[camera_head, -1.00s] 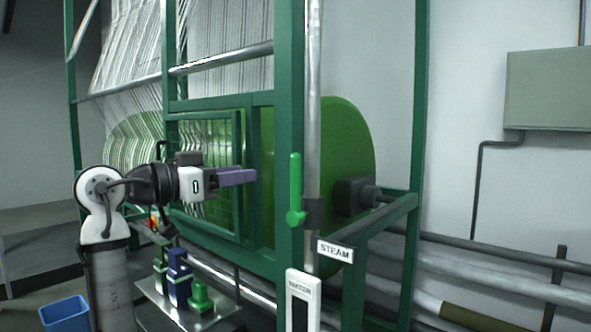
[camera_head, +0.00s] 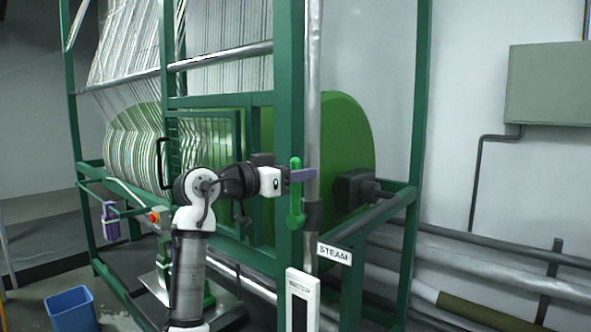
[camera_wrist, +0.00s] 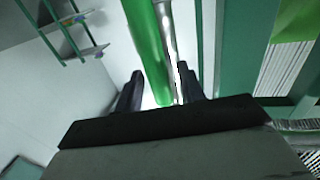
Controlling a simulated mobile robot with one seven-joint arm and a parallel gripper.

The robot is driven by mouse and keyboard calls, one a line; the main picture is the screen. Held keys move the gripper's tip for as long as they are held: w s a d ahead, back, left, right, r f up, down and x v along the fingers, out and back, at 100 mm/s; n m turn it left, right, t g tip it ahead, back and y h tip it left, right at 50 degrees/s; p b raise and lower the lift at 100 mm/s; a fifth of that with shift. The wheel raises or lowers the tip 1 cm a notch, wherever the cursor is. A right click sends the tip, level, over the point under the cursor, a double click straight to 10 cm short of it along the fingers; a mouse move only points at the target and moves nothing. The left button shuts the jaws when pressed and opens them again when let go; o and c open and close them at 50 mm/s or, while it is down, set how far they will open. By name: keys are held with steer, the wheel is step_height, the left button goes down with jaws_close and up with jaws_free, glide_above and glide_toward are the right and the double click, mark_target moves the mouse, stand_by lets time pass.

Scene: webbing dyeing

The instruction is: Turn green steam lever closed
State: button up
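The green steam lever (camera_head: 296,192) stands upright on the silver vertical pipe, its handle pointing up, above the STEAM label (camera_head: 334,254). In the wrist view, the green handle (camera_wrist: 148,50) runs down from the top into the gap between the two dark fingers of my gripper (camera_wrist: 160,88). The fingers stand apart on either side of the handle. Whether either touches it is hard to tell.
The green machine frame (camera_head: 289,110) stands directly behind and beside my gripper. A black block (camera_head: 352,191) with a shaft sits to the right of the lever. A white panel (camera_head: 301,300) is below it. A blue bin (camera_head: 70,310) stands on the floor at left.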

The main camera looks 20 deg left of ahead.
jaws_close()
steer(key=shift+d, duration=0.1)
stand_by(0.4)
steer(key=d+m+b, duration=0.1)
steer(key=s+d+f+m+b, duration=0.1)
steer(key=d+m, duration=0.1)
steer(key=d+m+b, duration=0.1)
steer(key=m, duration=0.1)
steer(key=shift+s+d+f+g+y, duration=0.2)
steer(key=shift+s+g+y, duration=0.1)
steer(key=shift+y, duration=0.1)
steer(key=s+d+f+m+y+b, duration=0.2)
steer(key=d+f+m+b, duration=0.3)
steer(key=f+m+b, duration=0.3)
steer(key=shift+f+m+y, duration=0.5)
steer(key=shift+f+m, duration=0.15)
steer(key=shift+m, duration=0.75)
steer(key=shift+d, duration=0.1)
